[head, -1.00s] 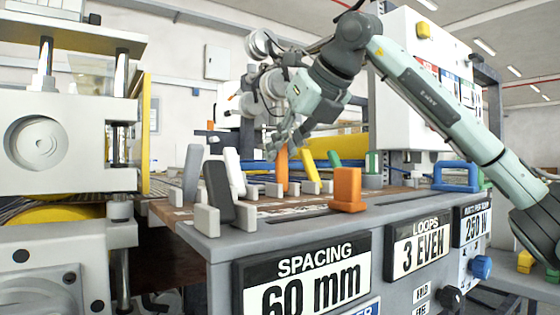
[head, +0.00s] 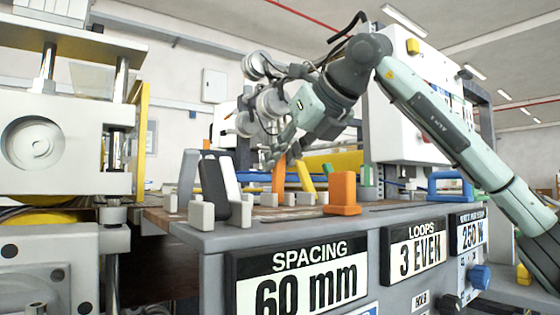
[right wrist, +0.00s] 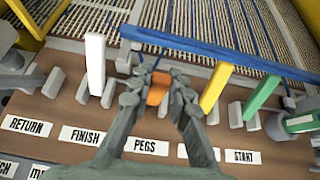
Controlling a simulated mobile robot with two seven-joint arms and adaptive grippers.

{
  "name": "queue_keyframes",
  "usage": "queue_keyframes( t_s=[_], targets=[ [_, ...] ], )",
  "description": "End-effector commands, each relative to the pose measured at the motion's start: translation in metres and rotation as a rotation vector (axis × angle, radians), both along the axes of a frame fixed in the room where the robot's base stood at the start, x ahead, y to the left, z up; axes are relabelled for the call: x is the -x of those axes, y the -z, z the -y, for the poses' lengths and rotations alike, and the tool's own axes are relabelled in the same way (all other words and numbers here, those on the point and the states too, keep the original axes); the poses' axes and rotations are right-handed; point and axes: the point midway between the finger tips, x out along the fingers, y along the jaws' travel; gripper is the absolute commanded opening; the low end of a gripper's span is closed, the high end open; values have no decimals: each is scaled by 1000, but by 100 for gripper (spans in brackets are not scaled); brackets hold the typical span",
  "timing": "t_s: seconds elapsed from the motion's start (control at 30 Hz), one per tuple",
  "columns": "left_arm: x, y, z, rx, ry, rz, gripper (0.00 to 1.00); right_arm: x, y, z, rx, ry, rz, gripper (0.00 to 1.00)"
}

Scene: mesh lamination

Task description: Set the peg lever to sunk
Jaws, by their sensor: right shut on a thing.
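The peg lever is the orange lever (head: 279,178) on the brown-topped console, and it stands roughly upright in the head view. In the right wrist view its orange top (right wrist: 158,90) shows behind the white PEGS label (right wrist: 150,147). My right gripper (head: 274,158) reaches down onto the lever's upper end from above. In the right wrist view its two fingers (right wrist: 159,88) close on the lever from both sides. The lever's foot is partly hidden. My left gripper is not in view.
A white lever (right wrist: 95,65) stands left of the orange one, and yellow (right wrist: 216,88) and green (right wrist: 262,92) levers stand right. A blue bar (right wrist: 220,52) runs behind them.

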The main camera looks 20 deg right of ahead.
Motion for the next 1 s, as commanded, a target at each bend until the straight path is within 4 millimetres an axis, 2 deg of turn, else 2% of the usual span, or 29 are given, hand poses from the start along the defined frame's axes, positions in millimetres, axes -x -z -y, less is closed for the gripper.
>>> queue_keyframes(
  t_s=[0.17, 0.2, 0.37, 0.73, 0.87, 1.0],
  targets=[
    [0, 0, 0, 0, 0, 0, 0, 0, -1, 0, -1, 1, 2, 0],
    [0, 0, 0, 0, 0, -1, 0, 0, -1, 0, -1, 1, 2, 19],
    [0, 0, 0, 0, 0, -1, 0, 0, -1, 0, 0, 0, 1, 39],
    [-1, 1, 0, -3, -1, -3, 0, 3, -3, 1, -1, 0, 2, 40],
    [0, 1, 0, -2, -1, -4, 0, 17, -12, 6, -1, 0, 3, 40],
    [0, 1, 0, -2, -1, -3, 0, 41, -29, 15, -2, 0, 5, 40]
  ],
)
